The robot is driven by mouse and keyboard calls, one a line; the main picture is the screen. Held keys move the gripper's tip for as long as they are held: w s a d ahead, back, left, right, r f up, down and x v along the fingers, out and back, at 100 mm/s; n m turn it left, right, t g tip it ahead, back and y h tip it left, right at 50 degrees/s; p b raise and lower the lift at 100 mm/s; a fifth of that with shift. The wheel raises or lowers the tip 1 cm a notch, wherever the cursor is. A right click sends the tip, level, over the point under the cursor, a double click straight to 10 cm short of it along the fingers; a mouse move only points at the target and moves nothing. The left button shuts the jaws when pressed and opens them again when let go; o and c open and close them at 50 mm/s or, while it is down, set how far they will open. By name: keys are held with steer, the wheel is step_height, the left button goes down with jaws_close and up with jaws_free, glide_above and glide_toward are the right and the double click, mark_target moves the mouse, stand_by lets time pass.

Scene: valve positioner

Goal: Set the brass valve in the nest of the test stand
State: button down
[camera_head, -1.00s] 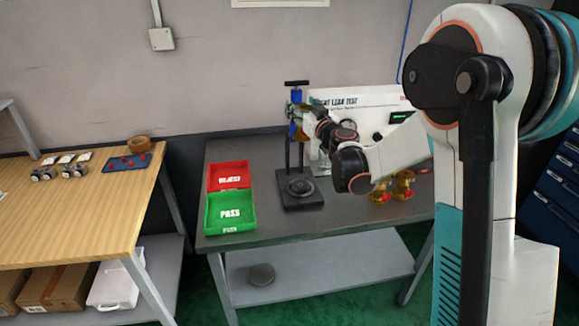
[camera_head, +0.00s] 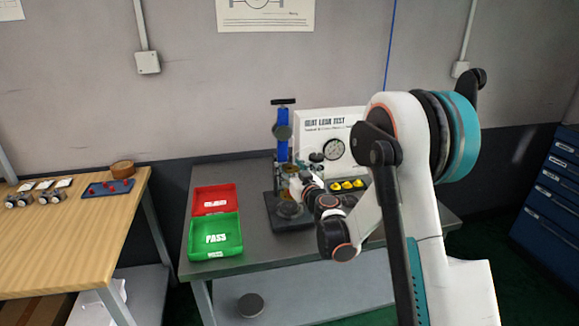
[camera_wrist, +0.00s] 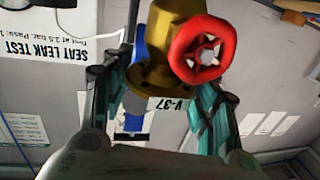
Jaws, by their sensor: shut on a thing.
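The brass valve (camera_wrist: 165,65) with a red handwheel (camera_wrist: 200,50) and a "V-37" tag fills the top middle of the wrist view. My gripper (camera_wrist: 160,95) is shut on it, one teal finger on each side. In the head view my gripper (camera_head: 303,186) is low at the test stand, just above and right of the nest (camera_head: 289,209). The valve is small and partly hidden there, so I cannot tell whether it touches the nest. The test stand (camera_head: 283,150) has a blue column and a dark base.
The leak test panel (camera_head: 340,125), with a gauge and yellow-topped parts before it, stands behind my arm. The red tray (camera_head: 216,188) and green PASS tray (camera_head: 193,245) are left of the stand. A wooden table (camera_head: 90,225) is farther left.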

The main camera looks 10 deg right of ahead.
steer(key=shift+f+b, duration=0.8)
steer(key=shift+f, duration=1.25)
steer(key=shift+f, duration=0.1)
steer(key=c, duration=0.6)
jaws_free()
